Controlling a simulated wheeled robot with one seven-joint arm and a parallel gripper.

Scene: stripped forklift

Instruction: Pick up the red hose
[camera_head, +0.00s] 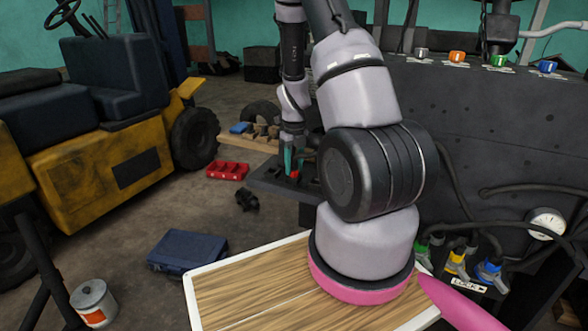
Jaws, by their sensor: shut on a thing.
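My gripper (294,168) is small and far off in the head view, above a dark ledge left of the big dark machine body. Its teal fingers point down and are shut on a small red piece, which I take to be the red hose (295,174). Only a little red shows between and below the fingers; the rest of the hose is hidden or too small to make out. I cannot tell whether the red piece touches the ledge (264,186).
Green, yellow and blue hose ends (457,262) stand at lower right near a gauge (547,225). Coloured caps (457,57) line the machine's top. A yellow forklift (104,165), red bin (228,170), blue case (187,251) and can (94,302) are at left.

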